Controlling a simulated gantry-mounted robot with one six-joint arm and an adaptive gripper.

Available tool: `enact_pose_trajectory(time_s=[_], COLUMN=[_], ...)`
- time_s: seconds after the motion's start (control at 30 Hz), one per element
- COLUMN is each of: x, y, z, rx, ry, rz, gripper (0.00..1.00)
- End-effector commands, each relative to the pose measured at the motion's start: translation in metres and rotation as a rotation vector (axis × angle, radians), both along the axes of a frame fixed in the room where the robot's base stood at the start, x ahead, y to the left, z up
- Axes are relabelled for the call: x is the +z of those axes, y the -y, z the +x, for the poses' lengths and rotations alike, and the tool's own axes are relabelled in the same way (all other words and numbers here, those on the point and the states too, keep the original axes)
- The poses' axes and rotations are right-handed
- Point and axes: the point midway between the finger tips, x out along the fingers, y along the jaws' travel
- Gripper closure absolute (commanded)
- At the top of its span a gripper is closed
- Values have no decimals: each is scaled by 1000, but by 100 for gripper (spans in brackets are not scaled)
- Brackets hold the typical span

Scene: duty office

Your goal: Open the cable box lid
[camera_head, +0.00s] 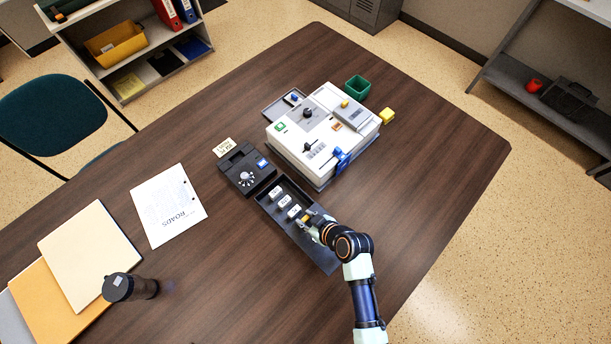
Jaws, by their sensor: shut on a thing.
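A large white box (298,158) with several small controls on its top stands on the brown table. A grey lid-like panel (352,116) lies on its back right part. A blue clip-like part (342,157) sits on its front side. I cannot tell which part is the cable box lid. In front is a long dark open box (268,206) holding several white labelled blocks (284,201). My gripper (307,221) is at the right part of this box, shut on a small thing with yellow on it. The fingers and wrist hide most of that thing.
A dark device with a round dial (246,170) stands left of the long box. A green bin (357,87) and a yellow block (387,115) are behind. The table's right end is clear.

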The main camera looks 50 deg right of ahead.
Motion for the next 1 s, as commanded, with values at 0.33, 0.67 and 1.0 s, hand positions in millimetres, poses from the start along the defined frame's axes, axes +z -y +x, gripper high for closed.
enact_pose_trajectory(time_s=[0.33, 0.67, 1.0], x=[0, 5, 59], y=[0, 0, -3], z=[0, -4, -59], rx=[1, -1, -4], ry=[0, 1, 1], rz=[-1, -1, -1], gripper=[44, 44, 44])
